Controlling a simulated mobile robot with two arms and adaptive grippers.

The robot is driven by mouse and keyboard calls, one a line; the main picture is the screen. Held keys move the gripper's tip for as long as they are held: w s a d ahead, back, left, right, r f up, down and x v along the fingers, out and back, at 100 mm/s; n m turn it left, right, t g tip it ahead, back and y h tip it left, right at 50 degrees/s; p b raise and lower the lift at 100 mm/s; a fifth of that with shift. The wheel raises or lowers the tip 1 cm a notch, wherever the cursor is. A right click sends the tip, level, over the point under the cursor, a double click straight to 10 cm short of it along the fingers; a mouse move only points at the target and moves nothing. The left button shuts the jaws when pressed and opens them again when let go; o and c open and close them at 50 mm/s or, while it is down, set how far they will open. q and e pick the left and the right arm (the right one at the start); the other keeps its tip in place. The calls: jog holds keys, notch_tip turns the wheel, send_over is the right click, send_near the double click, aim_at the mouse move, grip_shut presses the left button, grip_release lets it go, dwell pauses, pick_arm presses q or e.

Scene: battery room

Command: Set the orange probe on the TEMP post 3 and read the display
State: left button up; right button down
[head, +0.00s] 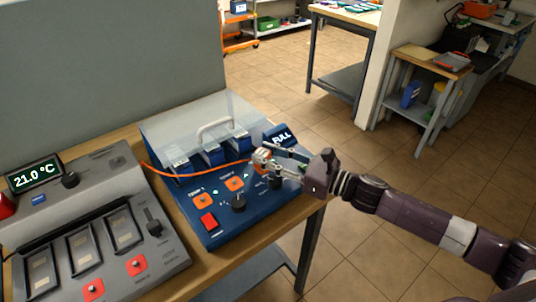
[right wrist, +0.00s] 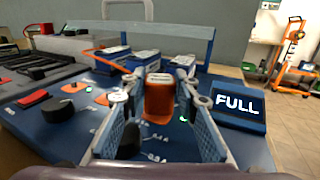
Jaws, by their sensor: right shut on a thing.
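My right gripper (head: 270,158) is shut on the orange probe (right wrist: 159,97), which stands upright between the two fingers in the right wrist view. The gripper is over the right part of the blue unit (head: 222,222). An orange cable (head: 205,173) runs left from the gripper across the unit. Two orange TEMP posts (head: 199,201) (head: 234,184) show on the panel. TEMP post 3 is hidden around the gripper, and I cannot tell whether the probe touches it. The display (head: 34,175) on the grey unit reads 21.0 °C. My left gripper is out of view.
A blue FULL sign (head: 282,136) is close behind the gripper. Blue battery blocks (head: 212,153) stand behind the posts under a clear cover (head: 230,115). A black knob (head: 238,202) and red button (head: 208,220) are in front. The grey unit (head: 150,262) is at left.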

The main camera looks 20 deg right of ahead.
jog(key=shift+b, duration=0.3)
dwell(0.7)
jog(key=shift+f+b, duration=0.65)
jog(key=shift+f, duration=0.05)
jog(key=c, duration=1.8)
grip_release()
